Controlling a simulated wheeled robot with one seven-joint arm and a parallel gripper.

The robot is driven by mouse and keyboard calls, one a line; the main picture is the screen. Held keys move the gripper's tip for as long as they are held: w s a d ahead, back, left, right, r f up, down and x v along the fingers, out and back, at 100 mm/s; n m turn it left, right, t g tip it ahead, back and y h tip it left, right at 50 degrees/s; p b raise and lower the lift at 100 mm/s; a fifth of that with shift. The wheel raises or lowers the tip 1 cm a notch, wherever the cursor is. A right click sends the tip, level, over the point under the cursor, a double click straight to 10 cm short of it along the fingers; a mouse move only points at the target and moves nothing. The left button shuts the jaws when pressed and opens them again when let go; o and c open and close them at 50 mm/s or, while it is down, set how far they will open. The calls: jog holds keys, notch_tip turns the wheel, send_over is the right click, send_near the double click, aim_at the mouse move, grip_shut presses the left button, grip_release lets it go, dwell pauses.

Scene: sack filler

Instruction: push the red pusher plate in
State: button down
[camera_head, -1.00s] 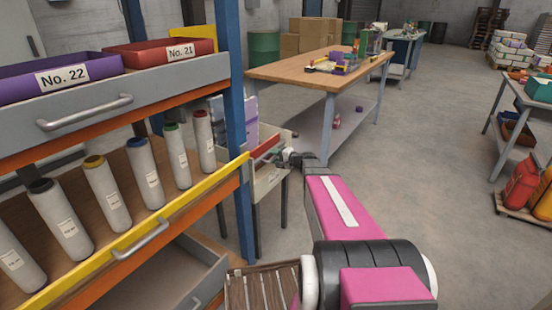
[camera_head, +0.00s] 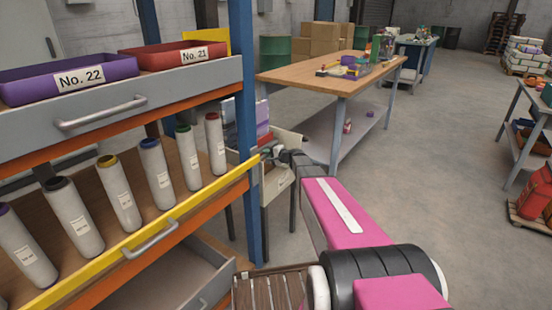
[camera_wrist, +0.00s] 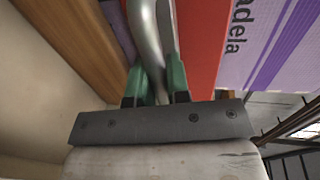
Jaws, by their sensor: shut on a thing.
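The red pusher plate (camera_wrist: 203,42) fills the upper middle of the wrist view, right beside a curved silver handle (camera_wrist: 147,45). My gripper (camera_wrist: 156,82), with green fingertips, is shut around this handle; where the handle joins the plate is not clear. In the head view my gripper (camera_head: 272,153) is at a cream box-like tray (camera_head: 280,180) just beyond the blue rack post. Only a small part of the red plate (camera_head: 264,139) shows there. A lavender sack or pack with printed lettering (camera_wrist: 275,45) stands on the plate's far side.
The rack's blue post (camera_head: 242,80) and yellow-edged shelf (camera_head: 150,235), with several white cylinders, stand close on the left. A wooden-topped table (camera_head: 320,75) stands behind. A wooden wall (camera_wrist: 75,40) lies left of the handle.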

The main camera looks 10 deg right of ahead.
jog(key=shift+w+a, duration=0.15)
jog(key=shift+w, duration=0.1)
jog(key=c, duration=1.1)
grip_release()
jog(key=v, duration=1)
jog(key=shift+s+d, duration=0.25)
jog(key=shift+s, duration=0.05)
